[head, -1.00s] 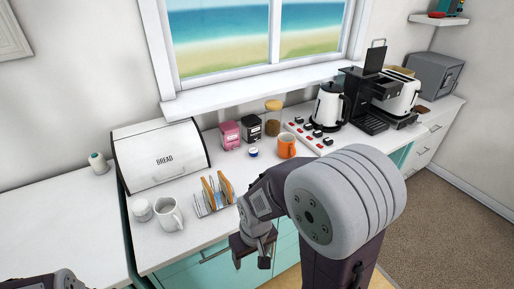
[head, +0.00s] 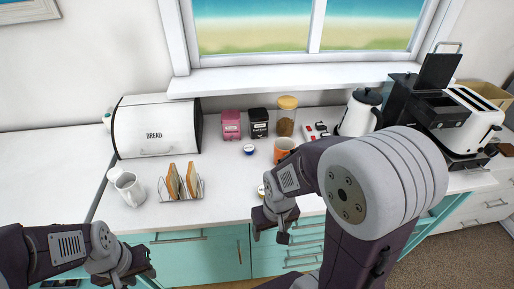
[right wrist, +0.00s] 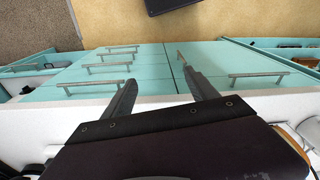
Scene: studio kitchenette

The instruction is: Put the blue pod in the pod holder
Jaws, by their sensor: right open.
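The blue pod (head: 249,149) looks like a small blue-and-white round piece standing on the white counter, in front of the pink and black canisters. I cannot make out a pod holder for certain; the black coffee machine (head: 436,105) stands at the right, partly behind my right arm. My right gripper (head: 271,236) is open and empty near the counter's front edge, well short of the pod. In the right wrist view its fingers (right wrist: 160,80) are apart, with teal drawers beyond. My left gripper (head: 136,274) is low at the left; its jaws are unclear.
An orange mug (head: 284,147) stands right of the pod. A kettle (head: 360,112) and toaster (head: 467,115) are at the right. The front middle counter is mostly clear.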

